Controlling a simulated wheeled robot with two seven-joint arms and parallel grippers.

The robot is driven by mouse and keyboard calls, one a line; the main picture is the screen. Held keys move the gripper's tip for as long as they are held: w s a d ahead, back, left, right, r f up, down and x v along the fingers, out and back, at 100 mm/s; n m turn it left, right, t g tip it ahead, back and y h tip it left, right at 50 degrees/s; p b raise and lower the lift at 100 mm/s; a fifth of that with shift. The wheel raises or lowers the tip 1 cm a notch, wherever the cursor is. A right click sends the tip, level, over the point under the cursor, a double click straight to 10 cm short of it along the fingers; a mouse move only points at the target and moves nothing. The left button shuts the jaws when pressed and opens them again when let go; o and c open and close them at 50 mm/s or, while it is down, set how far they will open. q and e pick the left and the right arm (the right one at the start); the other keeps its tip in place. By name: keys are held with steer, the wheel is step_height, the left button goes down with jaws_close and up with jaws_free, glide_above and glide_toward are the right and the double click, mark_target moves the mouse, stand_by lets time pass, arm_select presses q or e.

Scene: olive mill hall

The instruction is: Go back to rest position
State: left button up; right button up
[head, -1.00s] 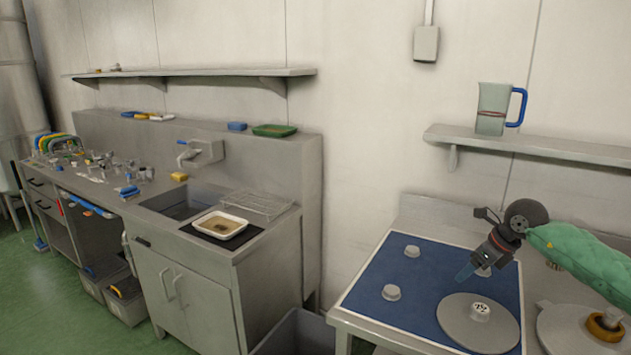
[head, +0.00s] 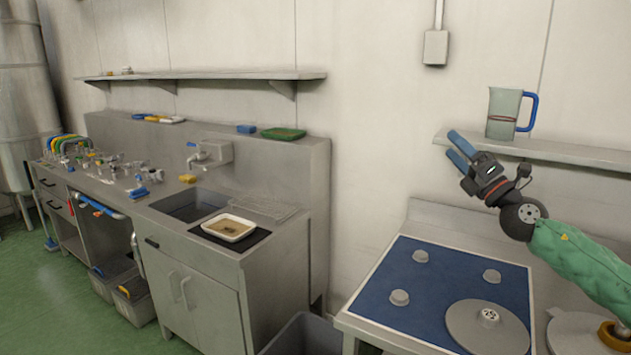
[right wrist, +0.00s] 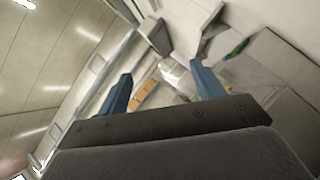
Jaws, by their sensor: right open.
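My right gripper (head: 460,151) is raised above the blue-topped table at the right, with its blue fingers pointing up and to the left. It is open and empty. In the right wrist view its two blue fingers (right wrist: 160,92) stand apart with nothing between them. My right arm, in a green sleeve, comes in from the right edge. My left gripper is not in any view.
The blue mat (head: 445,282) holds several small grey knobs and a round grey lid (head: 487,330). A jug with a blue handle (head: 503,112) stands on the wall shelf (head: 560,153) close to my right gripper. A white tray (head: 229,227) lies beside the sink (head: 193,205).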

steer(key=s+d+f+m+t+h, duration=0.15)
steer(key=f+m+h, duration=0.25)
steer(key=m+h, duration=0.65)
steer(key=d+f+m+h, duration=0.35)
steer(key=m+h, duration=0.55)
steer(key=m, duration=0.3)
steer(key=s+a+f+m+g, duration=0.2)
steer(key=f+g, duration=0.1)
steer(key=f, duration=0.5)
steer(key=s+a+f+m+g+y, duration=0.1)
steer(key=s+f+g, duration=0.2)
steer(key=f, duration=0.4)
steer(key=s+a+f+m+g, duration=0.2)
steer(key=f+g, duration=0.1)
steer(key=f, duration=0.5)
steer(key=s+a+f+m+g+y, duration=0.1)
steer(key=s+a+f+g+y, duration=0.15)
steer(key=s+a+f, duration=0.45)
steer(key=s+a+f+g+y, duration=0.2)
steer(key=s+a+f+g, duration=0.1)
steer(key=s+f, duration=0.7)
steer(key=s+a+f+m+g+y, duration=0.1)
steer(key=s+a+f+g, duration=0.1)
steer(key=s+f, duration=0.6)
steer(key=s+a+f+m+g+y, duration=0.1)
steer(key=s+a+f+g, duration=0.2)
steer(key=s+f, duration=0.5)
steer(key=s+a, duration=0.1)
steer(key=s, duration=0.5)
